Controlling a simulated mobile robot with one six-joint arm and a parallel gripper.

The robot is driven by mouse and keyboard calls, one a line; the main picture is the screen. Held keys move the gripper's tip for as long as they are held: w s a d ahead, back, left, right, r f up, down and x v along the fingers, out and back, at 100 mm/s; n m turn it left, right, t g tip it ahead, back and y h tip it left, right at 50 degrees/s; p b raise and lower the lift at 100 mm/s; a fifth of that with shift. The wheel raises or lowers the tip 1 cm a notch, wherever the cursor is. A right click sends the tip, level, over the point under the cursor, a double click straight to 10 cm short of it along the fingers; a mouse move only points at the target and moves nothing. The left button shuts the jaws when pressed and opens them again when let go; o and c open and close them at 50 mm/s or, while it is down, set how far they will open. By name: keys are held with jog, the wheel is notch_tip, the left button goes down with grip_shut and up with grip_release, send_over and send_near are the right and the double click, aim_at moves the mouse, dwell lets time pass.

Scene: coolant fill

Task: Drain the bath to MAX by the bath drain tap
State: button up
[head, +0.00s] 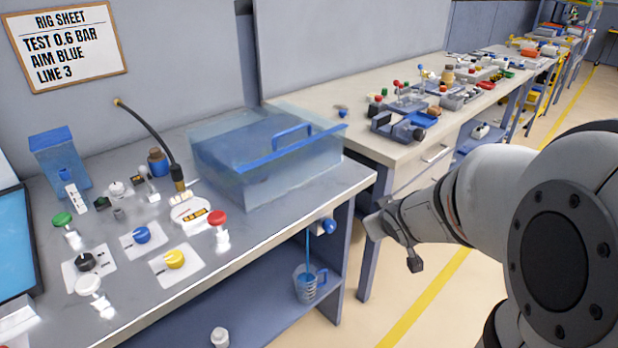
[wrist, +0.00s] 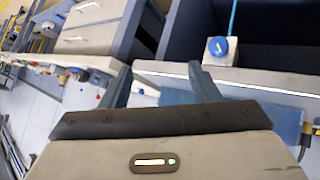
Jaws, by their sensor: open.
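The clear bath (head: 265,160) with a blue rim stands at the right of the grey bench and holds bluish liquid. Its level and any MAX mark are not readable. The bath drain tap (head: 328,226) is a blue knob on the bench's front edge. A thin blue stream (head: 308,246) runs below it into a clear jug (head: 305,285) on the lower shelf. My gripper (head: 392,240) is open and empty, right of the tap and apart from it. In the wrist view, the blue knob on its white block (wrist: 218,46) is just beyond the right finger of my gripper (wrist: 160,82).
Red (head: 217,218), yellow (head: 174,259) and several other knobs cover the bench's left part, with a black hose (head: 150,130) behind. A second workbench (head: 350,95) with tools stands at the right. The floor beside my arm is clear, with a yellow line (head: 425,300).

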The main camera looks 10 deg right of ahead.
jog(key=w+f+n+t+y+b, duration=0.4)
jog(key=w+f, duration=0.2)
jog(key=f, duration=0.2)
jog(key=n+t+y+b, duration=0.1)
jog(key=n+y+b, duration=0.35)
jog(key=y, duration=0.35)
send_near(333, 227)
jog(key=w, duration=0.1)
jog(key=shift+m, duration=0.45)
jog(key=x, duration=0.8)
jog(key=shift+s+a+b, duration=0.25)
jog(key=shift+a+b, duration=0.05)
jog(key=shift+b, duration=0.1)
jog(key=shift+c, duration=0.6)
